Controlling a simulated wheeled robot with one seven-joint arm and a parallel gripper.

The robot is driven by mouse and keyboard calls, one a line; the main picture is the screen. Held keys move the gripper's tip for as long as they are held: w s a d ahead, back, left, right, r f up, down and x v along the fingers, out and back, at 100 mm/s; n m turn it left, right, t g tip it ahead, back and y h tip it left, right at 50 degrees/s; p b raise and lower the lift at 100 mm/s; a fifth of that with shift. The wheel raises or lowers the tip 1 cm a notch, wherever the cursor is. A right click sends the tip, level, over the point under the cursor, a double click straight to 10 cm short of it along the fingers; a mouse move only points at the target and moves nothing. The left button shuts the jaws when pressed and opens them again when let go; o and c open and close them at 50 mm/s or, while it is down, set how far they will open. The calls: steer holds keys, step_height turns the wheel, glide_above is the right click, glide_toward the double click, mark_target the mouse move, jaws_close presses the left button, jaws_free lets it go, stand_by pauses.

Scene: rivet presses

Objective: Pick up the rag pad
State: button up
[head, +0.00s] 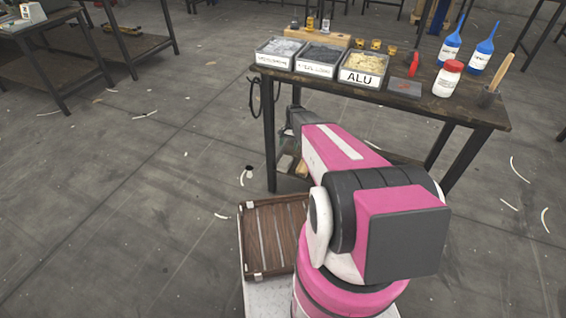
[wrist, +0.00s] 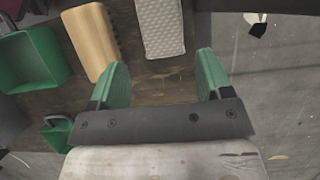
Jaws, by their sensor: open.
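A pale grey-white pad with a dimpled, quilted surface, which looks like the rag pad (wrist: 161,25), lies on a dark brown wooden surface at the top middle of the wrist view. The top of the picture cuts it off. My gripper (wrist: 163,62) has two green fingers spread wide with nothing between them. The pad is just beyond the fingertips, roughly in line with the gap, and apart from both fingers. I cannot make out the pad there.
Green bins (wrist: 28,58) stand farther left. Grey floor shows at right. The workbench (head: 480,112) above carries labelled trays (head: 364,66), bottles and a brush.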

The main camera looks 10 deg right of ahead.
mark_target(285, 161)
steer(key=shift+x, duration=5.15)
steer(key=c, duration=0.6)
